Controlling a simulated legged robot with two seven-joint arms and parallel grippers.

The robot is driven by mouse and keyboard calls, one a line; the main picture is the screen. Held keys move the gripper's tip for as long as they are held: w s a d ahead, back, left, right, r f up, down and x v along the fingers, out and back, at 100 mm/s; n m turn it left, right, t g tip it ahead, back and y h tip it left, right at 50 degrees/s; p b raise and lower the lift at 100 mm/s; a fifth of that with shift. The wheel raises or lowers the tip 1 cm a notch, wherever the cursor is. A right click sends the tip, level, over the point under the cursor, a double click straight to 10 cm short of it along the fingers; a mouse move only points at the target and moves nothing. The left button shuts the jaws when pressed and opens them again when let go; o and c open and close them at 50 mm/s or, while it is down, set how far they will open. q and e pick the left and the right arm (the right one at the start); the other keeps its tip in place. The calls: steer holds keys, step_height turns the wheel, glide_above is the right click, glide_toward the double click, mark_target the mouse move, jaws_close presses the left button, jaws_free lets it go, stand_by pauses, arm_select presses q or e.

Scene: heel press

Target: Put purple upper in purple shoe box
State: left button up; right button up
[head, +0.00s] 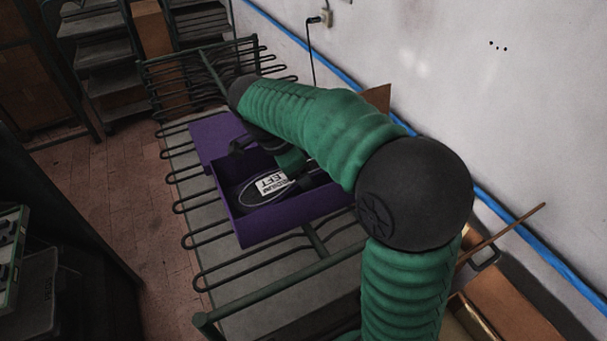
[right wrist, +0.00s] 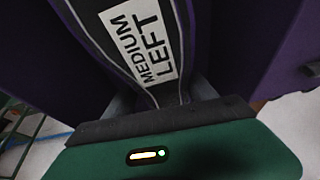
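The purple shoe box (head: 265,227) sits open on the rack, its lid side (head: 212,139) folded out toward the back left. The dark upper, with a purple outline and a white "MEDIUM LEFT" label (head: 270,185), lies inside the box. In the right wrist view the upper (right wrist: 188,32) runs between my right gripper's two fingers (right wrist: 163,98). My right arm reaches over the box, and its hand is down inside it at the upper's right end. The fingertips are hidden, so I cannot tell whether they grip the upper or only straddle it. My left gripper is out of view.
The green wire rack (head: 258,295) under the box extends toward the back and front. A white wall with a blue stripe (head: 530,243) bounds the right. Brown cardboard (head: 510,300) lies at the lower right. Brick floor (head: 115,200) is clear on the left.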

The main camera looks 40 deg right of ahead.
mark_target(283, 179)
steer(key=shift+o, duration=1)
steer(key=shift+a+r, duration=0.1)
steer(key=shift+a, duration=0.25)
steer(key=shift+w+a+r, duration=0.1)
steer(key=shift+w+a, duration=0.05)
steer(key=shift+a, duration=0.25)
steer(key=shift+d+r, duration=0.1)
steer(key=shift+d, duration=0.05)
steer(key=v, duration=0.4)
steer(key=d+b+v, duration=0.1)
steer(key=v, duration=0.1)
steer(key=shift+w+a+r, duration=0.1)
steer(key=shift+r, duration=0.45)
steer(key=v, duration=0.2)
steer(key=a+v, duration=0.1)
steer(key=v, duration=0.1)
steer(key=shift+a+r, duration=0.1)
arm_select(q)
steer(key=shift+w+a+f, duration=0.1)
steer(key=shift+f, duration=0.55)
arm_select(e)
steer(key=shift+d, duration=0.45)
steer(key=shift+a, duration=0.1)
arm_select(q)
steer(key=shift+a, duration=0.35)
arm_select(e)
steer(key=shift+a+r, duration=0.15)
steer(key=shift+a, duration=0.2)
